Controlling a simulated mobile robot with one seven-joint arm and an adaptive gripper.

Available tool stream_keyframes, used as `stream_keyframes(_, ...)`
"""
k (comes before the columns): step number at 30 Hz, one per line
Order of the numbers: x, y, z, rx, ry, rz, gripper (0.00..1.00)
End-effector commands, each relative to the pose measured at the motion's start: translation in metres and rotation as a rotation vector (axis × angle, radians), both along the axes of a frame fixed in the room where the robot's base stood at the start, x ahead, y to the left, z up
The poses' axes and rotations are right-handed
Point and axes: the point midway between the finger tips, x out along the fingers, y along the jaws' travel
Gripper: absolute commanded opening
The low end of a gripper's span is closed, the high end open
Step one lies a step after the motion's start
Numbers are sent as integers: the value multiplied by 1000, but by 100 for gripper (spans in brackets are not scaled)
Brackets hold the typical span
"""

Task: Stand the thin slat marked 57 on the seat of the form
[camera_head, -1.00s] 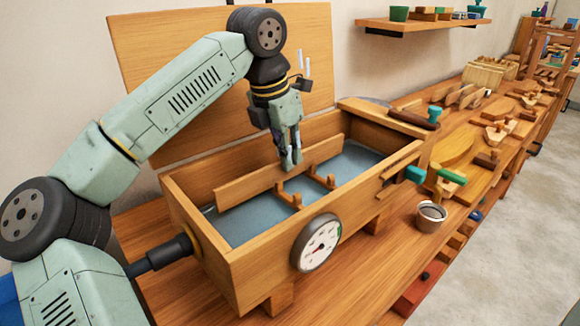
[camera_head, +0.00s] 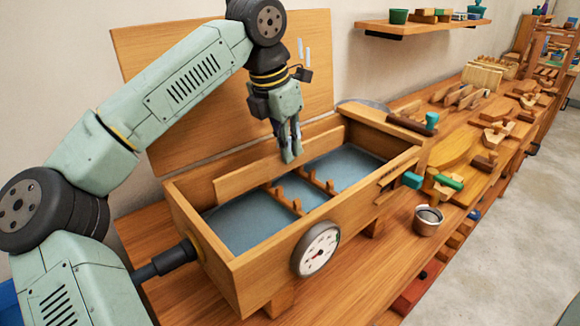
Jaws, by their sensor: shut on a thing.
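My gripper (camera_head: 290,155) is over the open wooden steam box with its fingers pointing down. It is shut on the upper edge of a long thin wooden slat (camera_head: 247,175). The slat is on edge, along the back part of the box, above two notched wooden racks. I cannot tell whether its lower edge touches the racks. No number is readable on it. I cannot pick out the form with its seat for certain.
The wooden box (camera_head: 240,266) has a grey-blue floor and a round gauge (camera_head: 316,249) on its front. Its lid (camera_head: 190,105) stands open behind. A metal cup (camera_head: 427,220) stands to the right. Clamps and wooden pieces fill the bench (camera_head: 455,155) beyond.

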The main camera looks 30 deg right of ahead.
Motion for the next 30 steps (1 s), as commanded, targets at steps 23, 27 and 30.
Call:
stream_keyframes(23, 0, 0, 55, 0, -1, 0, 0)
stream_keyframes(27, 0, 0, 65, -1, -1, 1, 0)
stream_keyframes(30, 0, 0, 72, -1, -1, 1, 0)
